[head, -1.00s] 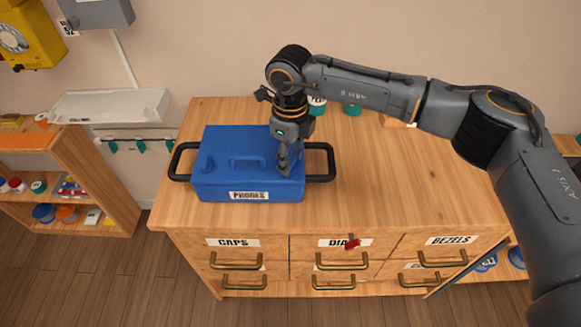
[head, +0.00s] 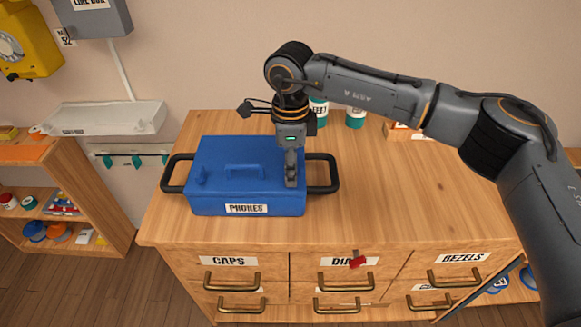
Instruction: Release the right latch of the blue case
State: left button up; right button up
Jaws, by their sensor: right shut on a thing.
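The blue case (head: 228,205) stands closed on the wooden cabinet top, with a "PHONES" label on its front and black side handles. Its left latch (head: 200,177) shows as a raised blue piece on the lid, and a blue lid handle (head: 244,171) sits in the middle. My right gripper (head: 291,181) points straight down at the right end of the lid. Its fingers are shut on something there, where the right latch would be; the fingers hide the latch. My left gripper is not in view.
Jars (head: 355,116) stand behind the gripper at the back of the cabinet top (head: 410,190). A shelf unit (head: 95,185) stands at left.

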dwell(0.3)
jog(key=o, duration=1.2)
notch_tip(320, 180, up, 12)
jog(key=shift+r, duration=0.1)
